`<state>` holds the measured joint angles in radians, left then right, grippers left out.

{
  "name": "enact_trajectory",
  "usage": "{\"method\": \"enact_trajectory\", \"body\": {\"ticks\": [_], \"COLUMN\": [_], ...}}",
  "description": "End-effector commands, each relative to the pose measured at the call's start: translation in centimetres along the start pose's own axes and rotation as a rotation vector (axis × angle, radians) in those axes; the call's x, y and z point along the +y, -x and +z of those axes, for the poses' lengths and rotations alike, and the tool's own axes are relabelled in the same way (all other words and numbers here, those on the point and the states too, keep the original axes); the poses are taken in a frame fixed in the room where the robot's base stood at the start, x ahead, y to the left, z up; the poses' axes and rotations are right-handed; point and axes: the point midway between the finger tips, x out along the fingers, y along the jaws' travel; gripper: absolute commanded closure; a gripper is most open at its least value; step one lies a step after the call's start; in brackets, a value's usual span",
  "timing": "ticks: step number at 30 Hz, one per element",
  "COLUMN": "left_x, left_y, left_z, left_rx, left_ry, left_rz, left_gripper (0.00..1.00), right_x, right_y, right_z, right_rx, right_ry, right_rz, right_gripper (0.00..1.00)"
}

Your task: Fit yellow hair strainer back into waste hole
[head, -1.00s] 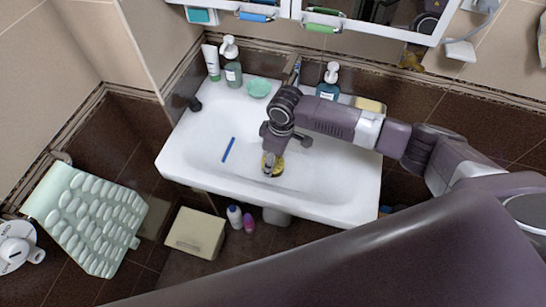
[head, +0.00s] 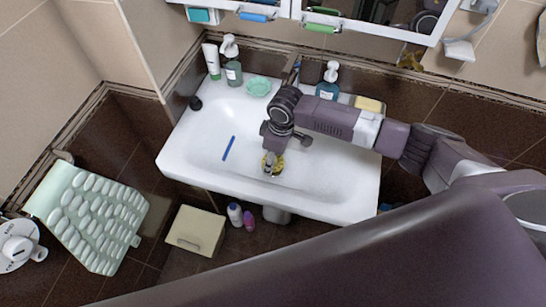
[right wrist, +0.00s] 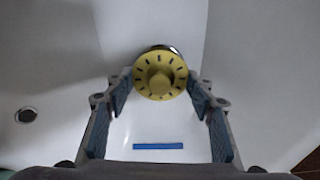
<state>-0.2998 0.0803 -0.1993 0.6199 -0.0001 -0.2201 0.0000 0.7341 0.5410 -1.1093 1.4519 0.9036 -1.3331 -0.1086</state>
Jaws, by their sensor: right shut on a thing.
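The yellow hair strainer (right wrist: 160,73) is a round disc with a raised centre knob and a ring of dark slots. My right gripper (right wrist: 160,88) is shut on it, one finger at each side, in the right wrist view. A bit of shiny metal rim shows behind its upper right edge; whether it sits in the waste hole cannot be told. In the head view, the strainer (head: 279,165) is low in the white sink (head: 330,178), partly hidden by my right gripper (head: 270,166), which points down into the bowl. My left gripper is not in view.
A blue stick (head: 228,148) lies in the bowl left of the gripper. A small round metal-rimmed opening (right wrist: 26,115) shows in the right wrist view. Pump bottles (head: 233,72), a tube and a green dish (head: 258,88) stand on the sink's back edge.

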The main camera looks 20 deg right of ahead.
Motion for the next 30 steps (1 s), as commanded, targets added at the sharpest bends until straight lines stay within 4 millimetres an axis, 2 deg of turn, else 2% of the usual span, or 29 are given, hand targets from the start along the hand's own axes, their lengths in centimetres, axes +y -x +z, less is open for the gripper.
{"method": "enact_trajectory", "body": {"ticks": [30], "left_x": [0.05], "left_y": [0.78], "left_z": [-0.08], "left_rx": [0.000], "left_ry": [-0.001], "left_rz": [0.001], "left_gripper": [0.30], "right_x": [-0.08], "right_y": [-0.05], "right_z": [-0.03], "right_rx": [0.000], "right_ry": [0.001], "right_rz": [0.000], "right_gripper": [0.63]}}
